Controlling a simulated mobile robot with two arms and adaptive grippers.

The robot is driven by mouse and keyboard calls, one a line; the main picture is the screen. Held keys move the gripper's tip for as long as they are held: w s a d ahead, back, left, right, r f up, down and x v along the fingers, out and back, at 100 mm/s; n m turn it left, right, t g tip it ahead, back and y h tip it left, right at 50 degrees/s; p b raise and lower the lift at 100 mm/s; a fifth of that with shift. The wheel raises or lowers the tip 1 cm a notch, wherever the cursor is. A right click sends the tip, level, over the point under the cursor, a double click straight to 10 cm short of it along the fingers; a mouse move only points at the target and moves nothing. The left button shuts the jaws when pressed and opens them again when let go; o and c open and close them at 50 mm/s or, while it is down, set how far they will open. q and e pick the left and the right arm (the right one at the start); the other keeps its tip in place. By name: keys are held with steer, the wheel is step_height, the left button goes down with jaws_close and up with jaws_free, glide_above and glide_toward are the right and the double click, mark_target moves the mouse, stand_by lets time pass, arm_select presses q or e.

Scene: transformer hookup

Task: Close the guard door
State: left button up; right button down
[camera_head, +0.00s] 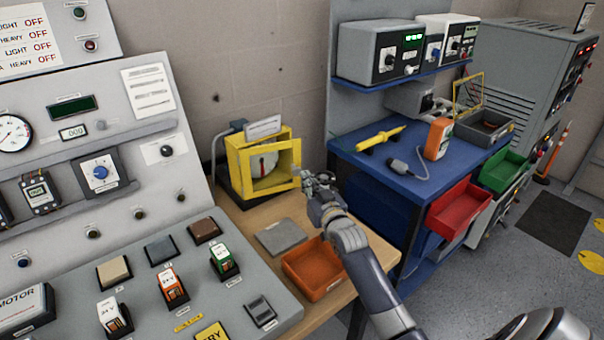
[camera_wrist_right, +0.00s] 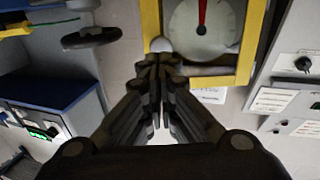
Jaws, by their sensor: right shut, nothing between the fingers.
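The guard door (camera_head: 297,162) is a yellow frame on a yellow box that stands on the wooden bench, with a pale round dial (camera_head: 263,164) visible through it. The frame looks at or near the box front; I cannot tell whether it sits fully against it. My right gripper (camera_head: 315,178) is just right of the frame, shut and empty. In the right wrist view the shut fingertips (camera_wrist_right: 160,62) are at the yellow frame (camera_wrist_right: 151,18), by a pale round knob (camera_wrist_right: 162,45). Whether they touch is unclear. The dial's red needle (camera_wrist_right: 202,14) shows beyond. My left gripper is not in view.
A control console (camera_head: 190,260) is on the left. A blue workbench (camera_head: 385,170) with a red bin (camera_head: 458,208) stands close on the right.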

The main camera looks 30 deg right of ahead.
mark_target(298, 160)
steer(key=shift+w+d, duration=0.2)
steer(key=shift+w, duration=0.85)
steer(key=shift+w+d, duration=0.2)
steer(key=shift+w, duration=0.85)
steer(key=w+b, duration=0.1)
steer(key=w+d, duration=0.1)
steer(key=w, duration=0.1)
steer(key=w+d+b, duration=0.1)
steer(key=shift+w+d+f+b, duration=0.15)
steer(key=shift+w+b, duration=0.05)
steer(key=shift+b, duration=0.15)
steer(key=shift+w+d, duration=0.1)
steer(key=shift+w, duration=0.1)
steer(key=shift+s+r, duration=0.1)
steer(key=shift+r, duration=0.25)
steer(key=shift+f, duration=0.1)
